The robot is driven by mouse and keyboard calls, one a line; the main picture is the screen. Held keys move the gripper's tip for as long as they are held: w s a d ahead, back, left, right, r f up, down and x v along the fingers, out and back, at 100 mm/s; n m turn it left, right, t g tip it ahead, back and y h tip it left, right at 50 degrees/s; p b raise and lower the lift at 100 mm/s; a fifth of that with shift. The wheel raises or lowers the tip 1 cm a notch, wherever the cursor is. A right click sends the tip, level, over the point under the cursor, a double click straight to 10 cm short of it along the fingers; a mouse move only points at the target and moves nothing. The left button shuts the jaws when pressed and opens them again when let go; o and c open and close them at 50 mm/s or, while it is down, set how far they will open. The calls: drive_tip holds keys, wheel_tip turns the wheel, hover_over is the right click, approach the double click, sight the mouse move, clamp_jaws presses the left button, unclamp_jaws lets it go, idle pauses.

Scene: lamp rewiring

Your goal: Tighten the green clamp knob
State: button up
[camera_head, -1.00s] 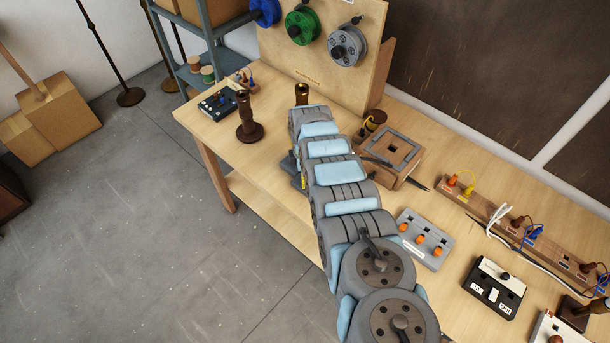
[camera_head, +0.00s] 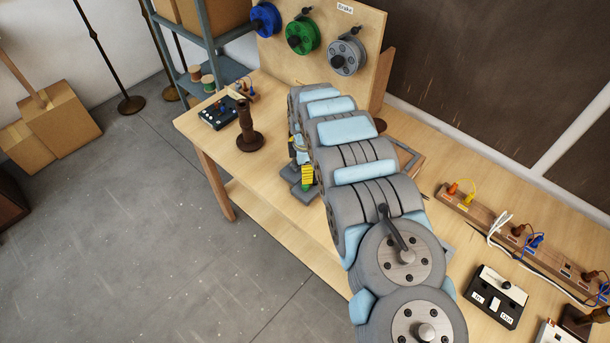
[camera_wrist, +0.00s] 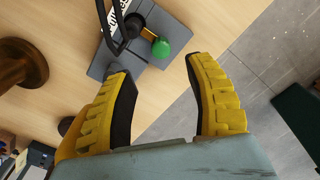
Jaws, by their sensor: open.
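The green clamp knob (camera_wrist: 161,48) is a small ball on a short yellow stem, beside a grey clamp plate (camera_wrist: 150,22) on the bench in the wrist view. My gripper (camera_wrist: 160,68) has two yellow fingers with dark inner pads. They stand wide apart and hold nothing. The knob shows just beyond the fingertips, between their lines, with no visible contact. In the head view one yellow finger (camera_head: 308,178) shows low over the grey clamp base (camera_head: 304,194) near the bench's front edge. My arm hides the knob there.
A dark turned post (camera_head: 247,125) stands on the bench left of my arm; a brown round-based post (camera_wrist: 20,65) shows left in the wrist view. A black cable (camera_wrist: 108,30) loops over the clamp plate. The reel board (camera_head: 285,70) rises behind. Bare floor lies beyond the bench edge.

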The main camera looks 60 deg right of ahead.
drive_tip(key=shift+a+r, duration=0.1)
drive_tip(key=shift+r, duration=2.1)
